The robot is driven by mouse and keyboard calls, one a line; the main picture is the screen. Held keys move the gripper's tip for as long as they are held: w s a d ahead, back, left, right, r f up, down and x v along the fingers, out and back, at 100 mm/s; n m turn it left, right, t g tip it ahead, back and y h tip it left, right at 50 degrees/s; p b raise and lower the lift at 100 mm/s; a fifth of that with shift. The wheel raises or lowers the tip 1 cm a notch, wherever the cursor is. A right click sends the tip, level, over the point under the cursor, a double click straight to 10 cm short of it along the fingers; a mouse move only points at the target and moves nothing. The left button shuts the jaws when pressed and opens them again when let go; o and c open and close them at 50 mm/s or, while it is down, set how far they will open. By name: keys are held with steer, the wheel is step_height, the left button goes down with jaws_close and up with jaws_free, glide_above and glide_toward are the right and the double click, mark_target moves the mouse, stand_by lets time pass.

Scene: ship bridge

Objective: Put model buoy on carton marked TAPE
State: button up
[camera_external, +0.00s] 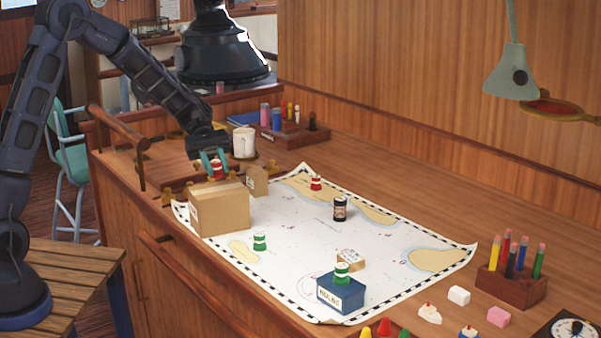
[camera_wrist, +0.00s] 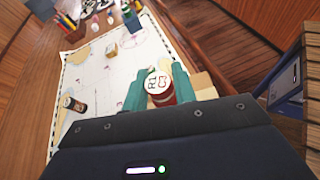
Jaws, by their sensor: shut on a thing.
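My gripper (camera_external: 214,163) has teal fingers and is shut on a red and white model buoy (camera_external: 217,172). In the wrist view the buoy (camera_wrist: 158,88) sits between the fingers (camera_wrist: 160,90), its white top with dark and red lettering facing the camera. A large brown carton (camera_external: 220,212) stands at the chart's left edge, with a label on its left side too small to read. The buoy shows just above the carton's far edge; I cannot tell whether it is over or behind it. Cardboard (camera_wrist: 203,85) shows right of the fingers. A smaller carton (camera_external: 257,181) stands behind the large one.
On the chart (camera_external: 300,235) stand another red and white buoy (camera_external: 316,183), a dark jar (camera_external: 340,208), a green and white buoy (camera_external: 260,240), and another green one (camera_external: 342,271) on a blue box (camera_external: 341,293). A white mug (camera_external: 244,142) and pen rack (camera_external: 290,132) are behind.

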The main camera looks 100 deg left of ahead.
mark_target(217, 177)
steer(key=shift+f, duration=1.65)
steer(key=o, duration=0.9)
steer(key=shift+f, duration=0.1)
steer(key=shift+o, duration=0.2)
